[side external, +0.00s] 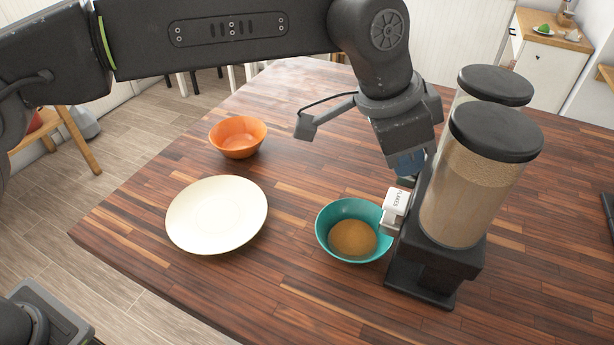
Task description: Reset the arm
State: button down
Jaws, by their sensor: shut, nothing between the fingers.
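My arm reaches in from the upper left, and my gripper (407,168) points down beside the cereal dispenser (470,190). It is shut and empty; its fingertips are partly hidden by the dispenser. A teal bowl (329,225) stands just left of the dispenser's base and holds tan, grainy contents.
A cream plate (216,214) lies on the wooden table at the left, with an orange bowl (238,137) behind it. The table (290,300) is clear at the front. A dark object (608,212) shows at the right edge.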

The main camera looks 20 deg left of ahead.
jog(key=s+a+r+n+t+y, duration=0.1)
jog(key=a+r+n, duration=0.2)
jog(key=a, duration=0.8)
jog(key=s+a+r+n+t, duration=0.15)
jog(key=a+r, duration=0.25)
jog(key=a, duration=0.7)
jog(key=s+a+f+n+y, duration=0.1)
jog(key=s+a+f+n, duration=0.2)
jog(key=s+a, duration=0.6)
jog(key=s+a+f+n+y, duration=0.2)
jog(key=s+a+f+n, duration=0.2)
jog(key=s+a, duration=0.5)
notch_tip(320, 180, down, 2)
jog(key=shift+a+f+t, duration=0.1)
jog(key=shift+a+t, duration=0.05)
jog(key=shift+t, duration=0.2)
